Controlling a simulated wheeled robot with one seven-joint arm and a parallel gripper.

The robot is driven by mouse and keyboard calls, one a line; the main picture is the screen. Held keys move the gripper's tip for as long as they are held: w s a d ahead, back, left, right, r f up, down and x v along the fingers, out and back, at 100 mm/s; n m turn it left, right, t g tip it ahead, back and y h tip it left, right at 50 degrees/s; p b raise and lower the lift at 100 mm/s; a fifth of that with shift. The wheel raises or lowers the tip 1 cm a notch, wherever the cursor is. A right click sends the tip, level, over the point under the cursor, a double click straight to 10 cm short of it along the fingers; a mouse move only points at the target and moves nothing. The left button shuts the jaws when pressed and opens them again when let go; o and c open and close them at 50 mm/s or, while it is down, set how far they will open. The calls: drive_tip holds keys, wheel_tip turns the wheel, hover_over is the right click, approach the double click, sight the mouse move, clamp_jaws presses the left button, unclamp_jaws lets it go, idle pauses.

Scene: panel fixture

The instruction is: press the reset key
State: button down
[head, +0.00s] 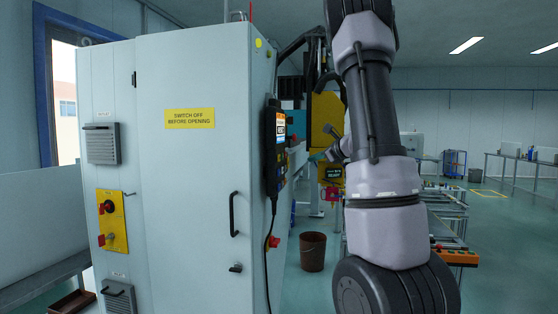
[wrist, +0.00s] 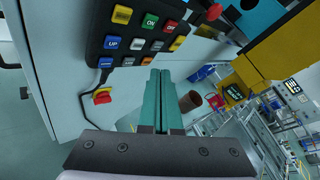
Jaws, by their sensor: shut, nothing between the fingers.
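A dark keypad pendant (wrist: 140,45) shows at the top of the wrist view. It has a yellow key (wrist: 122,15), a green ON key (wrist: 150,21), a red key (wrist: 170,26), a blue UP key (wrist: 111,43) and several white, blue and yellow keys below. I cannot read a reset label on any of them. My gripper (wrist: 160,72) is shut and empty, its teal fingers side by side, their tips just below the lower keys in the picture. I cannot tell any contact. In the head view the pendant (head: 272,150) hangs on the cabinet's right side, seen edge-on.
A large pale cabinet (head: 195,200) fills the left of the head view, with a black door handle (head: 234,214). A red knob (wrist: 102,96) sits on the panel below the pendant. A brown bin (head: 313,251) stands on the floor beyond. Conveyor frames (head: 446,215) stand at right.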

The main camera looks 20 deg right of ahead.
sight(279, 158)
drive_tip(key=shift+a, duration=0.1)
drive_tip(key=w+a, duration=0.5)
drive_tip(key=a, duration=0.2)
idle(0.4)
drive_tip(key=shift+a, duration=0.25)
idle(1.7)
drive_tip(key=shift+w+a, duration=0.25)
drive_tip(key=shift+w+a, duration=0.2)
drive_tip(key=shift+a, duration=0.15)
idle(0.9)
drive_tip(key=shift+d, duration=0.1)
drive_tip(key=shift+s+d, duration=0.45)
drive_tip(key=shift+d, duration=0.15)
drive_tip(key=shift+d, duration=0.1)
